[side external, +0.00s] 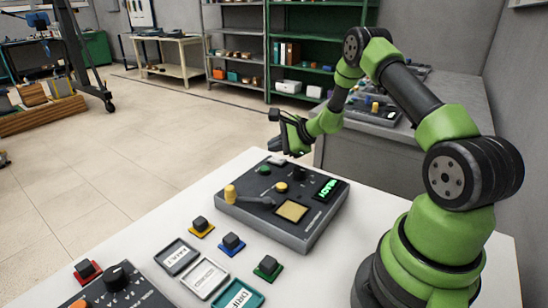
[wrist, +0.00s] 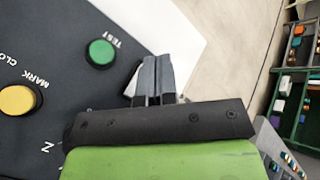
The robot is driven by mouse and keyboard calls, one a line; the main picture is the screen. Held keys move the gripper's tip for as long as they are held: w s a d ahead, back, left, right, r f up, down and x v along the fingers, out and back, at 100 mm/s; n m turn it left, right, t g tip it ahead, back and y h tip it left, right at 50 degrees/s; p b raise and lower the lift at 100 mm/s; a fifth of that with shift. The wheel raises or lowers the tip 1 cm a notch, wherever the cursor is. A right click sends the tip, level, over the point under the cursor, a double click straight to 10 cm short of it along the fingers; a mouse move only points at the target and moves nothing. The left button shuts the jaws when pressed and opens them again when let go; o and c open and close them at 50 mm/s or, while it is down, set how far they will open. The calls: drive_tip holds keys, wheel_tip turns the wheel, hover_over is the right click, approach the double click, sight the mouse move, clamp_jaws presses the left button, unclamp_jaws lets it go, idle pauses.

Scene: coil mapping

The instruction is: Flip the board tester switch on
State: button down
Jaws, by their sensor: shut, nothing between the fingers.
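The board tester (side external: 300,228) is a dark box on the white table, with a green button (side external: 265,170), a yellow button (side external: 281,187), a lever with a yellow knob (side external: 230,193), a pale square pad and a lit green display (side external: 326,188). A small light grey piece (side external: 277,160) at its far corner may be the switch; I cannot tell. In the wrist view the green button (wrist: 101,52) is labelled TEST. My gripper (wrist: 154,62) has its fingers together and empty, just past the tester's edge beside that button. In the side view my gripper (side external: 276,132) is above the far corner.
Yellow, blue and green-based black blocks (side external: 232,244) and several labelled trays (side external: 206,278) lie in front of the tester. A control box with a black knob (side external: 117,276) stands at the front left. Open floor lies behind the table, with shelves (side external: 310,50) beyond.

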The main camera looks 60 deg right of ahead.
sight(278, 160)
drive_tip(key=shift+s+r, duration=0.2)
drive_tip(key=shift+r, duration=1.05)
drive_tip(key=shift+s+r, duration=0.2)
drive_tip(key=shift+r, duration=1.05)
drive_tip(key=s+a+r+n+g+y, duration=0.2)
drive_tip(key=s+a+r+n, duration=0.2)
drive_tip(key=a+r+n, duration=0.35)
drive_tip(key=s+a+r+n+g+y, duration=0.1)
drive_tip(key=s+a+r+n, duration=0.25)
drive_tip(key=a+r, duration=0.65)
drive_tip(key=s+a+n+h, duration=0.1)
drive_tip(key=s+n, duration=0.3)
drive_tip(key=s, duration=0.4)
drive_tip(key=s+a+r+n+h, duration=0.1)
drive_tip(key=s+a+n, duration=0.3)
drive_tip(key=s, duration=0.5)
drive_tip(key=shift+r+n+g+h, duration=0.3)
drive_tip(key=shift+n+h, duration=0.2)
drive_tip(key=shift+n, duration=0.3)
